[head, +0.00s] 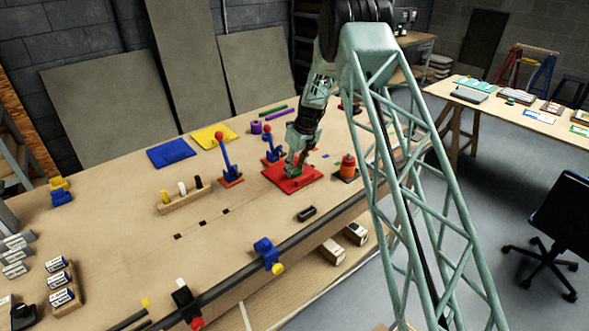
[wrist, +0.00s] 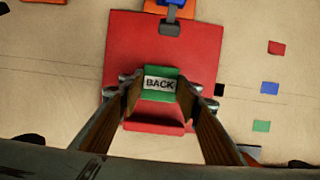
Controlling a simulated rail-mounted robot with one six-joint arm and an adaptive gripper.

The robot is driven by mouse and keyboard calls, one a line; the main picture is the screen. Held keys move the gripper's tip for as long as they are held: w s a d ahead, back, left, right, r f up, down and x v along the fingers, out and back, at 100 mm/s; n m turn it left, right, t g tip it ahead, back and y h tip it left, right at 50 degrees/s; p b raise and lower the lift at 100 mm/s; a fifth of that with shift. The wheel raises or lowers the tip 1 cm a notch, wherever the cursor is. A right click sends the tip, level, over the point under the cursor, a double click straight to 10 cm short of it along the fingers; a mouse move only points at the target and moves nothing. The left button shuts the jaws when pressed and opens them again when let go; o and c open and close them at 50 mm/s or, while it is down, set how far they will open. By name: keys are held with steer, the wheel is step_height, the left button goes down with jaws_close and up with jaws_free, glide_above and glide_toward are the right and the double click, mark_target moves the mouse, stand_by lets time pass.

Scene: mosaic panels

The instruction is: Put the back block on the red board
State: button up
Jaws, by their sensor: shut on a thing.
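The back block is green with a white label reading "BACK" (wrist: 160,71). It sits between the two fingers of my gripper (wrist: 158,90) in the wrist view, and the fingers are closed on its sides. The red board (wrist: 196,28) lies directly beneath or behind the block in that view. In the head view the red board (head: 313,179) lies on the workbench, with my gripper (head: 293,166) low over it. I cannot tell whether the block touches the board. A red raised strip (wrist: 155,127) shows near the board's lower edge in the wrist view.
Small red, blue and green tiles (wrist: 270,88) lie right of the board. Blue (head: 171,153) and yellow (head: 214,136) boards lie to the left.

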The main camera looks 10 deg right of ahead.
steer(key=shift+f, duration=0.15)
steer(key=o, duration=0.8)
steer(key=shift+o, duration=0.2)
steer(key=shift+r, duration=0.2)
steer(key=v, duration=1.1)
steer(key=shift+r+b, duration=0.4)
steer(key=shift+r, duration=0.15)
